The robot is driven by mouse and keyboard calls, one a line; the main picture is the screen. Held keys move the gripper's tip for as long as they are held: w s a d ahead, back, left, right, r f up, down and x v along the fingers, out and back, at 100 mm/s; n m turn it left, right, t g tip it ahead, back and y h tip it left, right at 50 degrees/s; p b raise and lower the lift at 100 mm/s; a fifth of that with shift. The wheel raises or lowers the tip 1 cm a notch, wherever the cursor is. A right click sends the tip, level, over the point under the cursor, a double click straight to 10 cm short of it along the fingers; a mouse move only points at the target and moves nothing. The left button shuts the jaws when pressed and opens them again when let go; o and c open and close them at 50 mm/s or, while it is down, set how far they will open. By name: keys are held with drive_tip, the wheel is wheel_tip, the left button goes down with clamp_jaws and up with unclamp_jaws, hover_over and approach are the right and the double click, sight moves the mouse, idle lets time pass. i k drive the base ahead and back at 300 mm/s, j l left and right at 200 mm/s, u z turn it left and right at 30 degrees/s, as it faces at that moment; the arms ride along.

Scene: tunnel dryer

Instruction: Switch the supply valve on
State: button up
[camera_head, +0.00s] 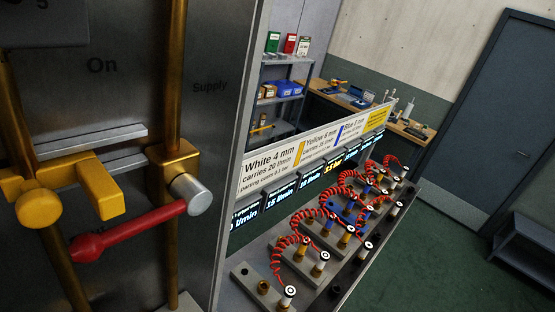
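The supply valve is on a grey metal panel (125,30) at the left, below the printed word "Supply". Its brass body (173,160) sits on a vertical brass pipe (174,75). A silver round hub (188,194) carries a red lever (135,228), which points left and slightly down and ends in a thick red tip. The word "On" is printed higher up, left of the pipe. Lettering behind the lever is mostly hidden. My gripper does not show, so its distance from the lever cannot be told.
Grey flat bars (97,139) lie above. Right of the panel is a bench with red coiled hoses (290,243). Green floor (440,265) is open at lower right, before a door (510,120).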

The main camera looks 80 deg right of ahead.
sight(190, 196)
drive_tip(key=z, duration=0.9)
drive_tip(key=l+z, duration=0.45)
drive_tip(key=l, duration=0.15)
drive_tip(key=k, duration=0.05)
